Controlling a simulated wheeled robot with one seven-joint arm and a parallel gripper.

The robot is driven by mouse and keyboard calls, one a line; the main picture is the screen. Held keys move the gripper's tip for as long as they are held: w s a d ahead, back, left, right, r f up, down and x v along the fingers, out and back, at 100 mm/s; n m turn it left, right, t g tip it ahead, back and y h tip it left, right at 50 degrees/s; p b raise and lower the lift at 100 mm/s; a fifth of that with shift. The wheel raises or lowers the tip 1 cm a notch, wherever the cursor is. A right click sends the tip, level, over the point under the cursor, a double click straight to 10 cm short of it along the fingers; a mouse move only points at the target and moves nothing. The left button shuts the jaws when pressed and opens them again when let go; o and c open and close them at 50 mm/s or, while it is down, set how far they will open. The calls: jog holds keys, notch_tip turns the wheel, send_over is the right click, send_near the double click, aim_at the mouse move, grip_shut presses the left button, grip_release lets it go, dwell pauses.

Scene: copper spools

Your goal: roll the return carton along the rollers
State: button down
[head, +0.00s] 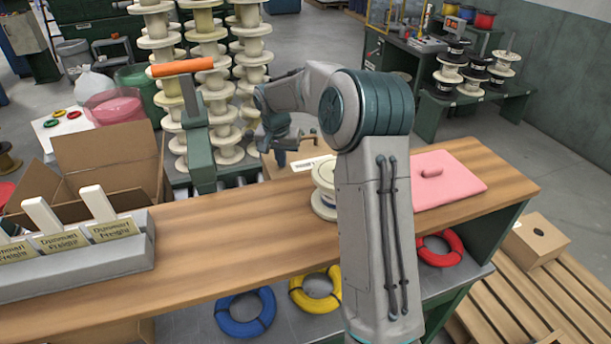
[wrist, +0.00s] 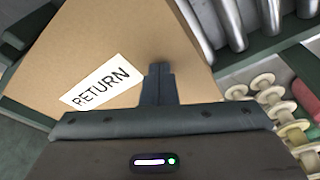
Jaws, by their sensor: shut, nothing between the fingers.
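The return carton (wrist: 112,52) is a brown box with a white label reading RETURN (wrist: 103,88), filling the upper left of the wrist view. In the head view the carton (head: 277,168) shows beyond the wooden counter, partly hidden by my arm. My gripper (wrist: 161,68) is shut and empty, its fingertips over or against the carton's face beside the label; I cannot tell whether they touch. In the head view my gripper (head: 281,158) is by the carton's near-left part. The rollers (wrist: 232,20) are grey metal cylinders beside the carton.
The wooden counter (head: 235,222) lies between my body and the rollers. An open cardboard box (head: 110,160) and a green post with an orange top (head: 200,150) stand left of the carton. Spool stacks (head: 208,80) rise behind. A pink mat (head: 445,178) lies at right.

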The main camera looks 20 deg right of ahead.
jog(key=shift+s+d+f+p, duration=0.1)
jog(key=shift+d+p, duration=0.6)
jog(key=shift+d, duration=3.6)
jog(key=shift+s+d+f+p, duration=0.1)
jog(key=shift+d+p, duration=0.6)
jog(key=shift+d, duration=3.55)
jog(key=d+p, duration=0.1)
jog(key=d, duration=0.5)
jog(key=shift+f+p, duration=0.2)
jog(key=shift+p, duration=0.1)
notch_tip(320, 180, up, 8)
jog(key=p, duration=0.5)
jog(key=shift+w+r, duration=0.2)
jog(key=shift+r, duration=0.05)
